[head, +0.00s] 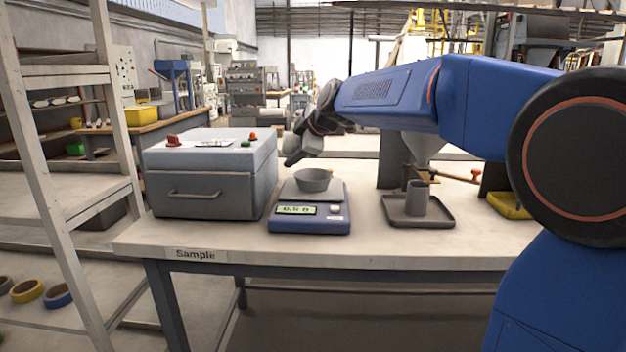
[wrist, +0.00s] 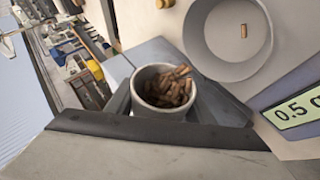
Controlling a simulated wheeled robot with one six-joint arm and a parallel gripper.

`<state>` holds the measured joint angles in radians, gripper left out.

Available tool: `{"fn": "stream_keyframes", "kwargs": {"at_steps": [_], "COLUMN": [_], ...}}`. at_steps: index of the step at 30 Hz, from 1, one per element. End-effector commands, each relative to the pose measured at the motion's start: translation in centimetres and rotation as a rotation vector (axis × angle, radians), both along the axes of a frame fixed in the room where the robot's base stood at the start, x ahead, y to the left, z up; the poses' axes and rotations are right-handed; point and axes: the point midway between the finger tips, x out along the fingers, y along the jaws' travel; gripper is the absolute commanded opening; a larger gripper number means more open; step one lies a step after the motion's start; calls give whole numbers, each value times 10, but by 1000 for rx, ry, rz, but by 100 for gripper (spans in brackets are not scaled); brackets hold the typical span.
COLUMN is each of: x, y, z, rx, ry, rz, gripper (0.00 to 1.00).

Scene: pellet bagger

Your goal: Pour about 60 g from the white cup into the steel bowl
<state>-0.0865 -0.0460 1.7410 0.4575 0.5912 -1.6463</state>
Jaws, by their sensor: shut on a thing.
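The white cup (wrist: 141,76) shows in the wrist view, with many brown pellets inside near its rim. My gripper (wrist: 163,105) is shut on it; it also shows in the head view (head: 300,150), above and just left of the bowl. The steel bowl (head: 315,181) stands on the scale; in the wrist view the bowl (wrist: 205,62) is beside the cup, with a single pellet on its floor. The scale's display (wrist: 298,108) reads 0.5 g. In the head view I cannot clearly tell the cup from my gripper.
The blue scale (head: 308,226) stands on the table (head: 370,249). A grey box with buttons (head: 210,180) is close on its left. On its right a tray (head: 440,222) holds a grey container (head: 417,200) under a funnel (head: 424,150). A yellow bin (head: 507,205) is farther right.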

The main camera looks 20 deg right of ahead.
Motion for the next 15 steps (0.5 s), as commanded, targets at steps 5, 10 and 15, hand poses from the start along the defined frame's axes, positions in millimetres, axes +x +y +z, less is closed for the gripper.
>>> {"fn": "stream_keyframes", "kwargs": {"at_steps": [5,10,15], "x": [0,0,0], "y": [0,0,0], "z": [-1,-2,-2], "rx": [14,27,39], "ry": [-2,-5,-8], "rz": [0,1,1], "gripper": [23,23,23]}}
